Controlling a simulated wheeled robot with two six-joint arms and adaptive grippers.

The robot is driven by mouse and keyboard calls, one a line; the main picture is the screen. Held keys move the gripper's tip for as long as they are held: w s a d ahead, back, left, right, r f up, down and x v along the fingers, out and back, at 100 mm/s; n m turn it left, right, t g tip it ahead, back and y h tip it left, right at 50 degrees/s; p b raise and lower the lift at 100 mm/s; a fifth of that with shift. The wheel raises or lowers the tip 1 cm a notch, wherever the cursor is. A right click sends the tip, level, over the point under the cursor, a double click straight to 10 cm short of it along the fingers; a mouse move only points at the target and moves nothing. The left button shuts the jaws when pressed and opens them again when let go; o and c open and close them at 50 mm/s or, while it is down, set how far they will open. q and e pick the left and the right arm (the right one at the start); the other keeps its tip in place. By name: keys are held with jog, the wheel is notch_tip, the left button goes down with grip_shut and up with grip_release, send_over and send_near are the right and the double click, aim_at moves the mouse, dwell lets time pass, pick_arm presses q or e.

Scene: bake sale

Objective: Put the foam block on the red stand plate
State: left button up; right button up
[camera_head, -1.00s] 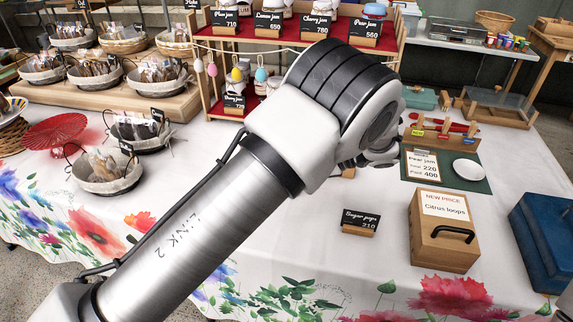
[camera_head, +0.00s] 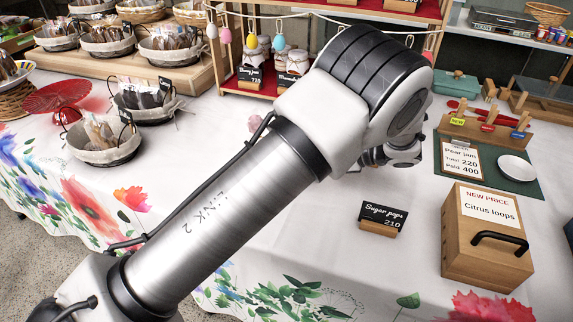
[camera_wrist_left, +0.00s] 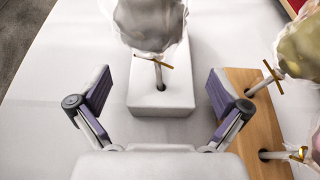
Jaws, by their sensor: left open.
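The white foam block (camera_wrist_left: 160,88) is in the left wrist view, with a stick stuck in it that carries a bagged pop (camera_wrist_left: 150,22). My left gripper (camera_wrist_left: 158,82) is open, one finger on each side of the block, with gaps between fingers and block. In the head view, my left arm (camera_head: 220,190) hides the block and most of the gripper. The red stand plate (camera_head: 58,97), round with a fluted rim, is at the left of the table in the head view, and its top looks empty. My right gripper is not in view.
A wooden block (camera_wrist_left: 255,125) with bagged pops stands close to the right finger. Bagged-goods baskets (camera_head: 103,148) stand near the red plate. A sugar pops sign (camera_head: 380,218) and a wooden box (camera_head: 485,258) stand right of my arm. Cloth between is clear.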

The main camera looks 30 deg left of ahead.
pick_arm(q)
jog(key=shift+s+a, duration=0.15)
jog(key=shift+a, duration=0.15)
jog(key=b+x, duration=0.1)
jog(key=x, duration=0.4)
jog(key=shift+a+r, duration=0.1)
jog(key=shift+a, duration=0.1)
jog(key=shift+d+r, duration=0.1)
jog(key=shift+c, duration=0.4)
jog(key=c, duration=1.2)
